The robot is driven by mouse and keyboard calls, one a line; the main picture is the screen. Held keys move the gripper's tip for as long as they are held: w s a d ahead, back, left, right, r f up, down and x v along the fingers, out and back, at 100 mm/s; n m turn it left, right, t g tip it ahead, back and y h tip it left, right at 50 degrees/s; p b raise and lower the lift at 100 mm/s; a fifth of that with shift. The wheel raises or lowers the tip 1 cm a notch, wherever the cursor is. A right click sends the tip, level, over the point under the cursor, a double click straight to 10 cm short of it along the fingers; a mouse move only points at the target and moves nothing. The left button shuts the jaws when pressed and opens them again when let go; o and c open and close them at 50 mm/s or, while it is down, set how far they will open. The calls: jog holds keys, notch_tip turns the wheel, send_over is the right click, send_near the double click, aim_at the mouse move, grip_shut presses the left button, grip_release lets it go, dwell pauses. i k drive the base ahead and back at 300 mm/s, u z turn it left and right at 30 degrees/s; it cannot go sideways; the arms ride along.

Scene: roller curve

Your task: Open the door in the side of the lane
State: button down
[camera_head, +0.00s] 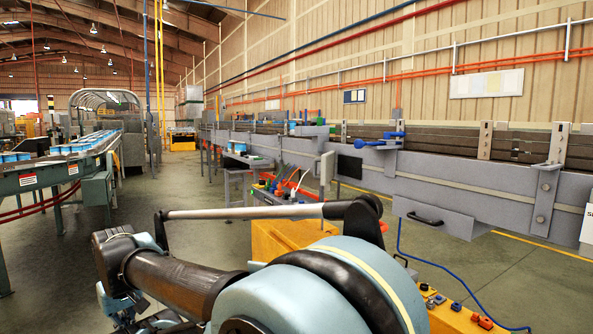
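The grey lane (360,175) runs along the right side, from the far middle to the right edge. A grey panel (455,222) with a black bar handle (425,219) sits low on its side and reaches below the lane's bottom edge. It looks like the door, and I see no clear gap around it. My arm fills the lower middle of the view, in front of and left of the panel. Its far end, with small dark and pale blue parts, is at the lower left and cut by the frame edge. I cannot make out the gripper's fingers there. Nothing of mine touches the handle.
A blue lever (378,141) is on top of the lane. A yellow box (288,240) and a yellow strip with several coloured buttons (455,308) stand near my arm. A blue cable (455,286) hangs below the panel. Another conveyor (60,175) carries blue items at left.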

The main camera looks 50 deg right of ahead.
aim_at(327, 161)
jog(key=u, duration=0.85)
jog(key=k, duration=1.05)
jog(key=z, duration=1.6)
jog(key=i, duration=1)
